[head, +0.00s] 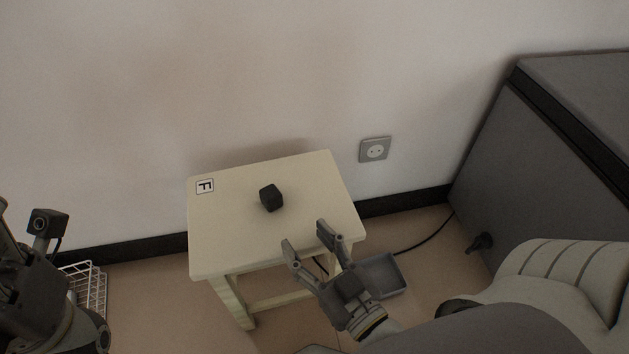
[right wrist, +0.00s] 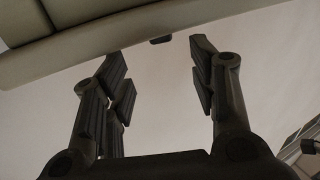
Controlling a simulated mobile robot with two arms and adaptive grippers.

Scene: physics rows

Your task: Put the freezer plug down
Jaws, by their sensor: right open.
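A small dark block (head: 271,198), which looks like the freezer plug, lies on the cream stool (head: 225,235) near the middle of its top. No cord shows running to it. My right gripper (head: 306,240) is open and empty at the stool's front right edge, apart from the block. Its two spread fingers also show in the right wrist view (right wrist: 160,75), with nothing between them. My left gripper (head: 38,265) is at the lower left, partly cut off, and its jaws cannot be made out.
A wall socket (head: 375,150) is empty behind the stool. The grey freezer (head: 545,140) stands at the right, with a black cord (head: 425,241) on the floor. A grey tray (head: 391,288) is beside the stool. A white wire basket (head: 92,287) is at the left.

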